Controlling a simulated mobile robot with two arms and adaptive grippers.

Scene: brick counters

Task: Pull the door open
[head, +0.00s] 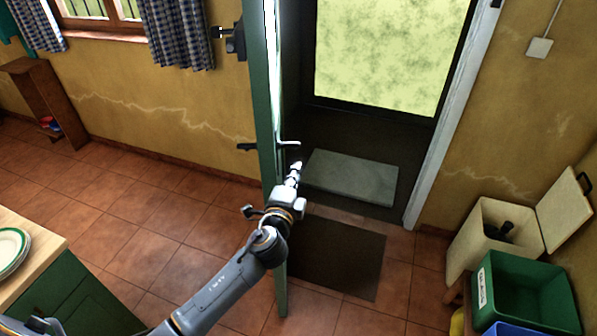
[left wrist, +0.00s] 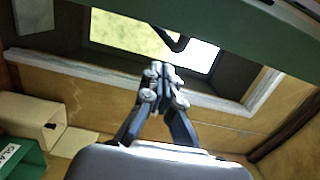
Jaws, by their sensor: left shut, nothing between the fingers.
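The green door (head: 264,110) stands open into the room and is seen nearly edge-on in the head view. Its lever handle (head: 287,144) sticks out to the right of the door edge. My left gripper (head: 293,172) is just below the handle, on the doorway side of the edge, shut and empty. In the left wrist view the door (left wrist: 235,25) crosses the top with a dark handle (left wrist: 177,42). The gripper fingers (left wrist: 165,75) are closed together below it, apparently apart from the handle. My right gripper is not in view.
The doorway shows a grey step (head: 350,178) and a dark mat (head: 335,258) in front. A cream bin (head: 485,235) and green crate (head: 520,292) stand at right. A counter (head: 28,245) is at lower left. Tiled floor left of the door is clear.

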